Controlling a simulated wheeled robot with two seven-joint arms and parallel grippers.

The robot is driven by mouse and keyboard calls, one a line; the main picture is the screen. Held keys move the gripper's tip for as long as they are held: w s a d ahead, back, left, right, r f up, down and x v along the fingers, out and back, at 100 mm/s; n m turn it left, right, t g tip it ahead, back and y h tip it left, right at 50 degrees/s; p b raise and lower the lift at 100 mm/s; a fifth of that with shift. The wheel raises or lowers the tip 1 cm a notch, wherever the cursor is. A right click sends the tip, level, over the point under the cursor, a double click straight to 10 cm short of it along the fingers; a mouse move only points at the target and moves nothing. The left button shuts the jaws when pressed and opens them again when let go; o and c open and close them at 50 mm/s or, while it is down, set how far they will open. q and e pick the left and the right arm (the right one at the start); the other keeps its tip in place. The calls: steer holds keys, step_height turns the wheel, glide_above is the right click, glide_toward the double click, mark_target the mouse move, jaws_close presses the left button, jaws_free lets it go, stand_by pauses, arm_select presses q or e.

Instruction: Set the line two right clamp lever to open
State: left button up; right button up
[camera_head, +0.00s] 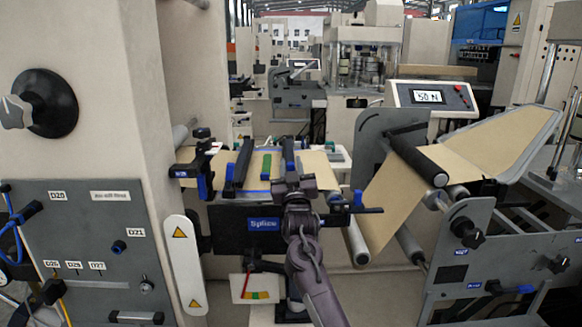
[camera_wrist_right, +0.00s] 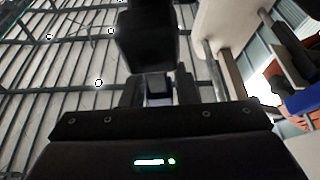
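The splice table (camera_head: 262,222), marked "Splice", stands in the middle of the head view with brown web across its top. A black clamp bar with a blue part (camera_head: 288,155) lies over its right side, just behind my right gripper (camera_head: 292,184). A blue lever-like piece (camera_head: 358,199) shows at the table's right end. My right gripper is at the table's front edge and hides part of it. In the right wrist view, a black block (camera_wrist_right: 145,42) stands beyond the two dark fingers (camera_wrist_right: 158,90), with something bluish between them; contact is unclear. My left gripper is out of view.
A tall beige cabinet (camera_head: 145,120) with a grey panel (camera_head: 90,245) fills the left. Another black clamp bar (camera_head: 240,165) crosses the table's left side. Rollers (camera_head: 420,165) and a "50 N" display (camera_head: 428,97) stand at right.

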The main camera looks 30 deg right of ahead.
steer(key=b+v, duration=0.2)
steer(key=v, duration=0.6)
stand_by(0.5)
